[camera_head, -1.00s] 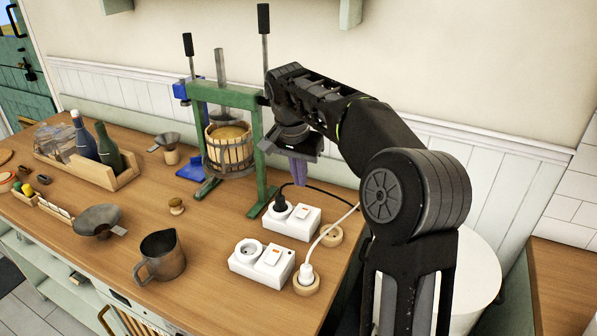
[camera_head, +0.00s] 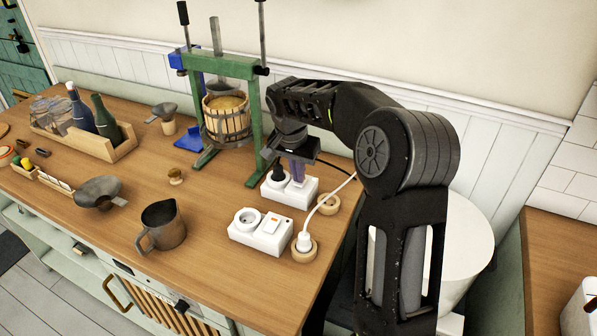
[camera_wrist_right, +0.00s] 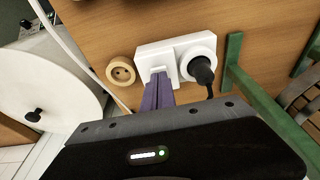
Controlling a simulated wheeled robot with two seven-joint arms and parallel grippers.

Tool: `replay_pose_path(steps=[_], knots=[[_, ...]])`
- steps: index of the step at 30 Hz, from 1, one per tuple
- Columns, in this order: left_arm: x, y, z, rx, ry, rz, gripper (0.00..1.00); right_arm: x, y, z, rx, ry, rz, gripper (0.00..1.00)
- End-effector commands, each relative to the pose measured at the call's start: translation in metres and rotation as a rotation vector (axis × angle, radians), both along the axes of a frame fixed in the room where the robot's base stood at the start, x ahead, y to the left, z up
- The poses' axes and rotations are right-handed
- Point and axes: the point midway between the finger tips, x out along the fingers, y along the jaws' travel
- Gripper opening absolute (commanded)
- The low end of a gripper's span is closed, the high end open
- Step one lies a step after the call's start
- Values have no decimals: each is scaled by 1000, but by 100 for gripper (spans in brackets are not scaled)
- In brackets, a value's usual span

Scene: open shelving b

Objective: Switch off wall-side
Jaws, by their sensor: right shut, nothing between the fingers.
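The wall-side switched socket (camera_head: 290,191) is a white box on the counter, the one of two nearer the wall. A black plug (camera_head: 279,174) sits in its socket half and shows in the right wrist view (camera_wrist_right: 201,70). My right gripper (camera_head: 298,178) is shut and empty, with its purple fingers pointing down at the switch half. In the right wrist view the fingertips (camera_wrist_right: 159,78) overlap the rocker on the white box (camera_wrist_right: 151,56), mostly hiding it. I cannot tell its position or whether they touch. My left gripper is out of view.
The second white socket box (camera_head: 257,236), with a lit orange switch, stands nearer the counter front. A white plug (camera_head: 304,241) sits in a round wooden socket (camera_head: 304,254). A green press (camera_head: 256,125) stands close left; a metal jug (camera_head: 164,226) is in front.

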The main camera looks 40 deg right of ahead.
Motion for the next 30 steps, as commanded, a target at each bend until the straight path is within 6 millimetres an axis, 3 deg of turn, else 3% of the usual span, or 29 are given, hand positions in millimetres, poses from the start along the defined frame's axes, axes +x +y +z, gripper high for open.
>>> replay_pose_path(steps=[8, 10, 30], knots=[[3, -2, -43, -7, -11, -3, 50, -2, 6, -18, -85, -45, 3, 0], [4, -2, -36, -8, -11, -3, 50, -2, 5, -9, -93, -48, 1, 0], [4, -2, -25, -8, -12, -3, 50, 4, -8, -4, -91, -45, 0, 0]])
